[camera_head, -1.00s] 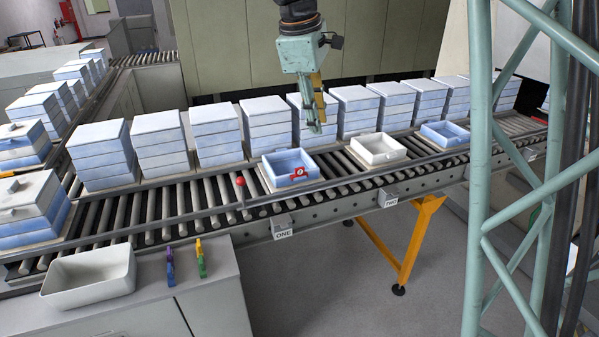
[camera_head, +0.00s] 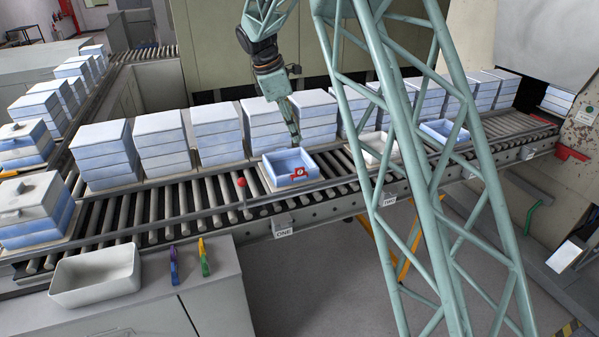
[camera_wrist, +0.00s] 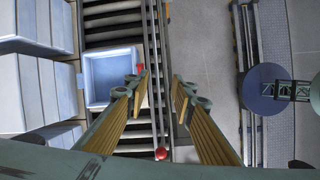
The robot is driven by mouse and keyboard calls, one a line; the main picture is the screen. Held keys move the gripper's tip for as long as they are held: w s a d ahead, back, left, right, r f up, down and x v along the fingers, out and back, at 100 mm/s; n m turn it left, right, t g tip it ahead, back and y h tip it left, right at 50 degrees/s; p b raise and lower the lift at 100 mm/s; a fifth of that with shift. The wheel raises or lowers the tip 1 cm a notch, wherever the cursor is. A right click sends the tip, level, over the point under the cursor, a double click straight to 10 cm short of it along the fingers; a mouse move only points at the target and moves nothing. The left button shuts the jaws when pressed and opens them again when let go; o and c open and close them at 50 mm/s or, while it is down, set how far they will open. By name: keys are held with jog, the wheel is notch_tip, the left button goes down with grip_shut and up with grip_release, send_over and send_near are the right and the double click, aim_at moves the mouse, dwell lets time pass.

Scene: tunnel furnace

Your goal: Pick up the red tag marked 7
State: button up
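A red tag (camera_head: 299,172) with a white round face is on the front wall of the blue tray (camera_head: 272,181) on the roller conveyor. Its number is too small to read. In the wrist view the tag (camera_wrist: 141,68) is a small red patch at the right edge of the tray (camera_wrist: 88,90), just beyond the left fingertip. My gripper (camera_head: 296,141) hangs above the back side of the tray in the head view. In the wrist view my gripper (camera_wrist: 157,82) has its two fingers spread, with nothing between the tips.
A rail (camera_head: 330,184) and a red ball-topped lever (camera_head: 241,183) stand along the conveyor's front. Stacked blue-white boxes (camera_head: 217,135) line the back. A white bin (camera_head: 95,278) and two coloured clips (camera_head: 204,257) are on the counter. A white tray (camera_head: 371,143) is right of the blue one.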

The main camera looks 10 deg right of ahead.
jog(key=w+a+f+n+h+p, duration=0.1)
jog(key=w+f+n, duration=0.1)
jog(key=w+f, duration=0.5)
jog(key=shift+a+f+n+p, duration=0.35)
jog(key=shift+f+n, duration=0.05)
jog(key=shift+f, duration=0.25)
send_near(300, 168)
jog(key=shift+w+p+x, duration=0.2)
jog(key=shift+p+x, duration=0.1)
jog(key=shift+x, duration=2.15)
jog(key=shift+p+x, duration=0.45)
jog(key=shift+x, duration=2.1)
jog(key=shift+s+a+f, duration=0.1)
jog(key=shift+c, duration=0.3)
grip_shut()
